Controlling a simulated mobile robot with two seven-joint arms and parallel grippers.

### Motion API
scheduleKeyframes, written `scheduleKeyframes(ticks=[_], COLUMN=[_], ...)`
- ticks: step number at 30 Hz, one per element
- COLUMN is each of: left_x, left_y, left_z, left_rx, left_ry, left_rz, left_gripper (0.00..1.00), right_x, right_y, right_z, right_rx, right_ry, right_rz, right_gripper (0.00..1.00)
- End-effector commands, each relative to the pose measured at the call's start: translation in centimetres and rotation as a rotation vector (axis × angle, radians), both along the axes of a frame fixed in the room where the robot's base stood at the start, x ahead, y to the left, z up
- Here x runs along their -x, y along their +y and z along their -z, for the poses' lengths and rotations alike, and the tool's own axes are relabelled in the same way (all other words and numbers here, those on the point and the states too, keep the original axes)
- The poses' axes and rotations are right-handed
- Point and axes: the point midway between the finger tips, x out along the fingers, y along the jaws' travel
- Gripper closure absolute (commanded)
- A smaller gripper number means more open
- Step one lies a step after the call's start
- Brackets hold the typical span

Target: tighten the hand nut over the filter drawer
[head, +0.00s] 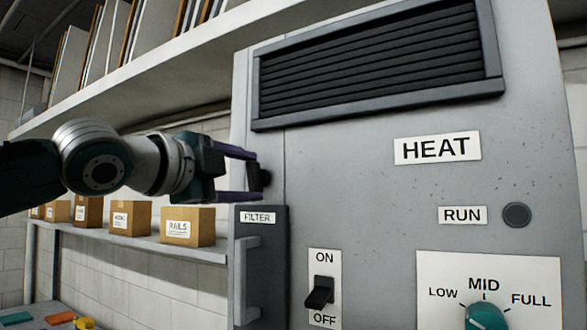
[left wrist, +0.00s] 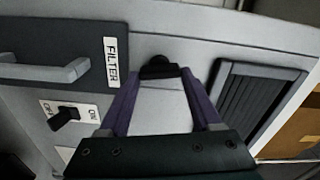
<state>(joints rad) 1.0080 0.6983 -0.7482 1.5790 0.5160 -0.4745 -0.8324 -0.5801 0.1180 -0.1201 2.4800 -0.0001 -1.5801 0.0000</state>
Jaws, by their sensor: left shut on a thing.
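The hand nut (head: 266,178) is a small black knob on the grey cabinet front, just above the filter drawer (head: 268,270). The drawer is a dark grey panel with a FILTER label and a grey bar handle, flush with the cabinet as far as I can see. My left gripper (head: 258,176) reaches in from the left, its purple fingers one above and one below the nut, shut on it. In the left wrist view the black nut (left wrist: 158,69) sits between the fingertips, and the drawer (left wrist: 35,42) is at the upper left. How tight the nut sits cannot be seen. My right gripper is out of view.
The cabinet front carries a louvred vent (head: 380,65), an ON/OFF switch (head: 319,292) below right of the nut, a round RUN button (head: 516,215) and a teal dial (head: 486,316). A shelf with cardboard boxes (head: 188,227) stands left, under my arm.

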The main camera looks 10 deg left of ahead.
Motion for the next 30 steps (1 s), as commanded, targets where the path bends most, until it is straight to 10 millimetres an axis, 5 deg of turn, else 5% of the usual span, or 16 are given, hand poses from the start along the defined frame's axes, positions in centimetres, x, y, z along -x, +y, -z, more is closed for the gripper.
scheduleKeyframes(ticks=[12,29,30], left_x=[0.03,0.02,0.02], left_y=[-0.07,-0.13,-0.13], left_z=[-0.03,0.08,0.08], left_rx=[-0.173,-0.198,-0.198], left_ry=[-0.065,-0.073,-0.073], left_rz=[0.002,0.003,0.003], left_gripper=[0.91,0.91,0.31], right_x=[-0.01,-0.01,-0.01], right_y=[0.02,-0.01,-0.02], right_z=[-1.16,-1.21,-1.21], right_rx=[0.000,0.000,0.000], right_ry=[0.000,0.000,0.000], right_rz=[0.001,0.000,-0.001], right_gripper=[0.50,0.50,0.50])
